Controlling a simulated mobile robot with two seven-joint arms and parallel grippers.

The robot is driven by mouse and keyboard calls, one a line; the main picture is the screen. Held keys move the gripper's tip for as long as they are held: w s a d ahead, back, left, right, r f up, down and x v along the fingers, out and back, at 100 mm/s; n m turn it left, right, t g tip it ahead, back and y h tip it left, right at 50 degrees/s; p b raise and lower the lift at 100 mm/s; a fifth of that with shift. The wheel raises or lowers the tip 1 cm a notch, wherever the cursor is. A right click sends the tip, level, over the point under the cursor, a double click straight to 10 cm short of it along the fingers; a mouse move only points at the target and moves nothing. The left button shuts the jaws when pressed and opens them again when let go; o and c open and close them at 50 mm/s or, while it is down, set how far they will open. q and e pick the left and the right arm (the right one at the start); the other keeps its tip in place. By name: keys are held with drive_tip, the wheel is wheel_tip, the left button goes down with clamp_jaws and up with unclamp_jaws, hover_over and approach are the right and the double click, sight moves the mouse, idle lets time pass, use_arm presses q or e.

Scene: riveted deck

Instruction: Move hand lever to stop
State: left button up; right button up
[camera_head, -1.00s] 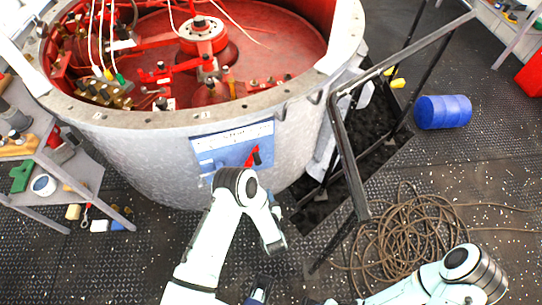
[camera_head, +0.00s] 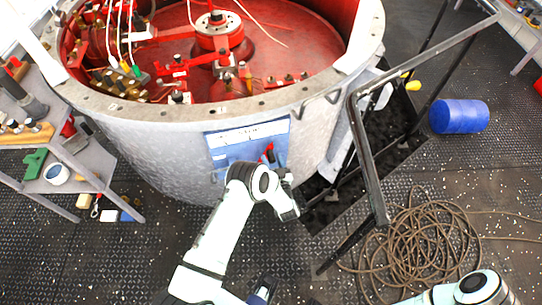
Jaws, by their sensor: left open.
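The hand lever (camera_head: 268,153) is a small red handle with dark parts on a blue panel (camera_head: 222,158) on the drum's outer wall. A pale label plate (camera_head: 247,134) runs along the panel's top; its lettering is too small to read surely. My left arm covers the panel's lower part. My left gripper (camera_head: 284,176) is open, just below and right of the lever, and largely hidden by my own wrist. I see no contact with the lever, but cannot tell the gap. Of my right arm only a link shows at the bottom right; its gripper is out of view.
A large grey drum (camera_head: 140,130) with a red interior stands ahead. A metal railing (camera_head: 366,150) rises right of the lever. A coiled cable (camera_head: 420,245) and a blue barrel (camera_head: 459,116) lie on the deck at right. A grey shelf (camera_head: 95,160) stands left.

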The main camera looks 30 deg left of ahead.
use_arm(q)
drive_tip(key=shift+x, duration=1.15)
